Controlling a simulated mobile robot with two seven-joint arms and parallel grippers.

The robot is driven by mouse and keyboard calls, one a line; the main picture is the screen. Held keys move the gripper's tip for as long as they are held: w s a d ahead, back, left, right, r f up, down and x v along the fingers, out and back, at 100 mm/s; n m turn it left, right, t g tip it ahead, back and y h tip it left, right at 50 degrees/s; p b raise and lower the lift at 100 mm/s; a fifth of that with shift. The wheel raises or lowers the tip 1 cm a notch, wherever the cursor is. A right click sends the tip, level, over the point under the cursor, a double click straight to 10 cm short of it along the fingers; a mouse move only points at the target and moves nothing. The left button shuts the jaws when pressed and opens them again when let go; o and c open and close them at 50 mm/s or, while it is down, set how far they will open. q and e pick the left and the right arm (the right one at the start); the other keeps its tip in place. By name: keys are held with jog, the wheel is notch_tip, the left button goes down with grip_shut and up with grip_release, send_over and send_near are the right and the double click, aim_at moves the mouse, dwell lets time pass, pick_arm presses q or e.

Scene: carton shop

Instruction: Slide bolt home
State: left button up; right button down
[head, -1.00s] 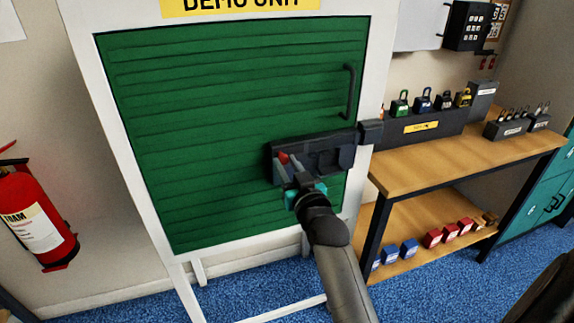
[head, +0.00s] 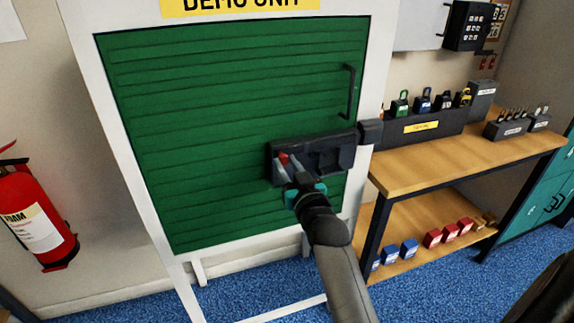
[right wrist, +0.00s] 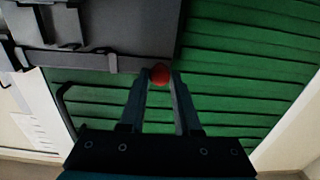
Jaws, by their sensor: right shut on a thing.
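The dark bolt plate (head: 330,156) is mounted on the green slatted door (head: 220,110), low on its right side. It also shows in the right wrist view (right wrist: 110,25). The dark keeper (head: 371,132) sits on the white frame to its right. The bolt's red knob (right wrist: 159,74) is between the fingertips of my right gripper (right wrist: 160,82), which is shut on it. In the head view the red knob (head: 284,158) shows at the plate's left end, with my right gripper (head: 288,170) at it. The bolt rod is hard to make out. My left gripper is not in view.
A wooden bench (head: 465,155) stands right of the frame, with a dark rack of padlocks (head: 420,128) on top and small red and blue boxes on its lower shelf. A red extinguisher (head: 35,215) is at the left. A black handle (head: 350,92) stands out on the door.

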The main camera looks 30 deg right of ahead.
aim_at(297, 150)
jog(key=shift+s+d, duration=0.25)
jog(key=shift+d, duration=0.85)
jog(key=shift+s+d, duration=0.25)
jog(key=shift+d, duration=0.8)
jog(key=c, duration=0.7)
grip_release()
jog(key=shift+d, duration=0.15)
jog(key=shift+o, duration=0.5)
jog(key=shift+s, duration=0.1)
jog(key=v, duration=1.5)
jog(key=shift+p, duration=0.4)
